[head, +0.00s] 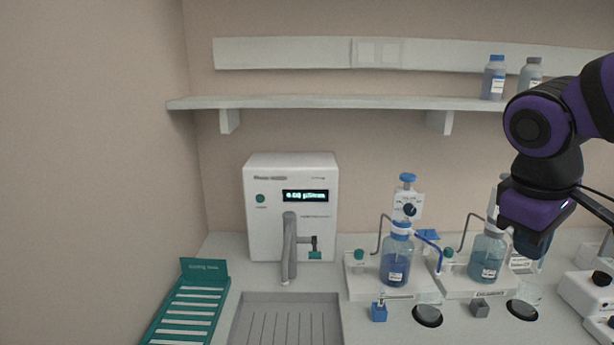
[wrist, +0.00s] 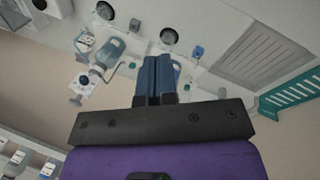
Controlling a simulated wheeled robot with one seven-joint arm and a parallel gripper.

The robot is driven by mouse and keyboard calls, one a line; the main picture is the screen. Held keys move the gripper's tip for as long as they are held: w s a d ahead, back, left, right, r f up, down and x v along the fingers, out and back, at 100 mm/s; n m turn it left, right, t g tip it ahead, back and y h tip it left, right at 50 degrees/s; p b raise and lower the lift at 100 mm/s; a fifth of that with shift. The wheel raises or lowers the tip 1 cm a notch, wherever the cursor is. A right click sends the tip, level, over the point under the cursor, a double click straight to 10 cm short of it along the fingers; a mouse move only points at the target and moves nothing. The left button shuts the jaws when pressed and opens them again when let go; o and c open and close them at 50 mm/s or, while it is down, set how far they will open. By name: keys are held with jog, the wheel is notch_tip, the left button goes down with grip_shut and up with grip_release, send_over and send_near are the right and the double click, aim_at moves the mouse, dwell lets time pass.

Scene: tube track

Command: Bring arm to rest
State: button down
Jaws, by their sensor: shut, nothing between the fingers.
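My gripper (wrist: 158,77) shows in the wrist view with its two blue fingers pressed together and nothing between them. In the head view my purple and black arm comes in from the right, and my gripper (head: 532,246) points down in front of the right-hand blue-liquid bottle setup. The fingers are partly hidden there by the wrist. The gripper looks raised above the bench; I cannot tell its exact height.
A white instrument (head: 291,207) with a lit display stands behind a sink (head: 286,322). A green rack (head: 186,312) is at left. A shelf (head: 350,103) runs above.

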jog(key=s+r+m+t+y, duration=0.2)
jog(key=s+r+m+t, duration=0.1)
jog(key=s+m+t, duration=0.1)
jog(key=shift+s+r+m+y, duration=0.2)
jog(key=shift+s+m+y, duration=0.3)
jog(key=shift+s, duration=0.75)
